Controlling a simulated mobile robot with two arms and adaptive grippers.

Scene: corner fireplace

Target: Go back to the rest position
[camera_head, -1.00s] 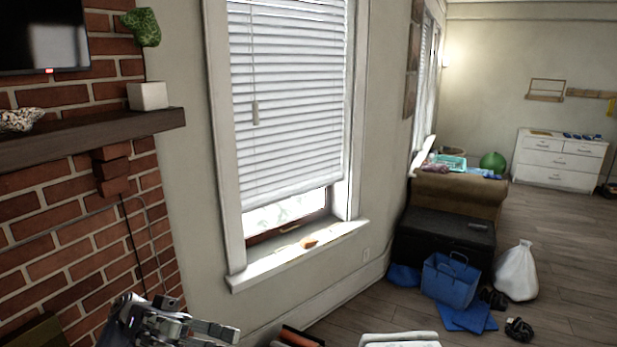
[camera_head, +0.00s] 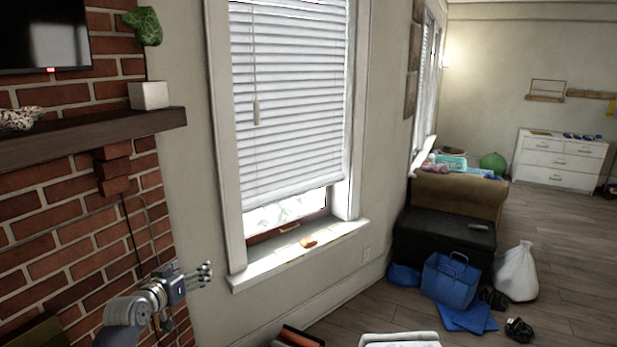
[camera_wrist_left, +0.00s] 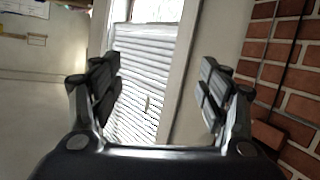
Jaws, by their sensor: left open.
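My left gripper (camera_head: 199,276) shows at the lower left of the head view, in front of the brick wall and left of the window sill. In the left wrist view its two fingers (camera_wrist_left: 160,90) stand wide apart, with nothing between them but the window blind behind. My right gripper is in neither view. A small orange-brown object (camera_head: 308,242) lies on the window sill (camera_head: 262,272), apart from my left gripper.
A brick fireplace with a dark mantel (camera_head: 90,138) is close on the left. A blue bag (camera_head: 450,282), a white sack (camera_head: 517,273) and a black chest (camera_head: 445,240) stand at the right. The wooden floor beyond them is mostly clear.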

